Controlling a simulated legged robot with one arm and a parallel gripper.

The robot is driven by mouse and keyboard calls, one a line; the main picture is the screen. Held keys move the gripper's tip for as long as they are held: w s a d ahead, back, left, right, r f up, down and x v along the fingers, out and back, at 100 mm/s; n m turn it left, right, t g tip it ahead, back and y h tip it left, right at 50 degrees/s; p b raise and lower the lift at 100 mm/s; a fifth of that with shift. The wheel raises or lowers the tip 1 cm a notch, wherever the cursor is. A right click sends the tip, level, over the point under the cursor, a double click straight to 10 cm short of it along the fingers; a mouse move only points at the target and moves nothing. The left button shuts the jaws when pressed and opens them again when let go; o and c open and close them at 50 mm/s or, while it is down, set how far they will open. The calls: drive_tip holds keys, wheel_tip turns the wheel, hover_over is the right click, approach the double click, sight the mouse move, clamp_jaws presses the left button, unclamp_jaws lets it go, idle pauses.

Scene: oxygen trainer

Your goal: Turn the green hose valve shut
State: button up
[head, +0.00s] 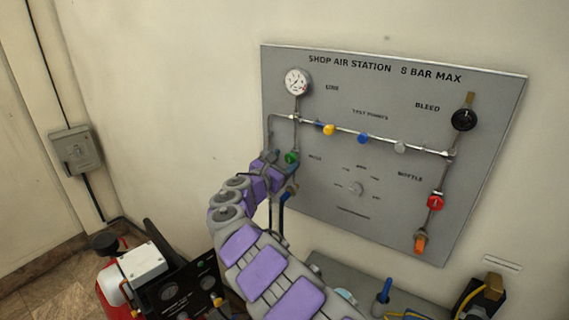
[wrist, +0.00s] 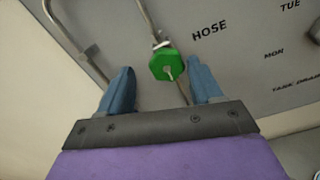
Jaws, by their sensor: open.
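The green hose valve (wrist: 167,66) is a green knob with a pale pointer, on a thin pipe beside the printed word HOSE in the wrist view. In the head view the green valve (head: 291,157) sits at the lower left of the grey panel, just beyond my gripper (head: 279,165). In the wrist view my gripper (wrist: 160,88) is open, with one blue finger to the left of the knob and one to the right. The right finger appears close to the knob; I cannot tell whether it touches. The fingertips are mostly hidden in the head view.
The grey panel (head: 330,210) carries a gauge (head: 297,82), yellow (head: 329,130) and blue (head: 363,138) knobs, a black bleed knob (head: 464,119) and a red bottle knob (head: 436,202). A red compressor (head: 113,285) stands at lower left. A grey wall box (head: 76,150) hangs at left.

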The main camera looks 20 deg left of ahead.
drive_tip(key=shift+w+d, duration=0.25)
drive_tip(key=shift+w+d+r, duration=0.1)
drive_tip(key=shift+d+r, duration=0.15)
drive_tip(key=shift+d, duration=0.35)
drive_tip(key=shift+a+f, duration=0.15)
drive_tip(key=shift+a, duration=0.35)
drive_tip(key=c, duration=0.4)
drive_tip(key=shift+d, duration=0.2)
drive_tip(key=c, duration=0.7)
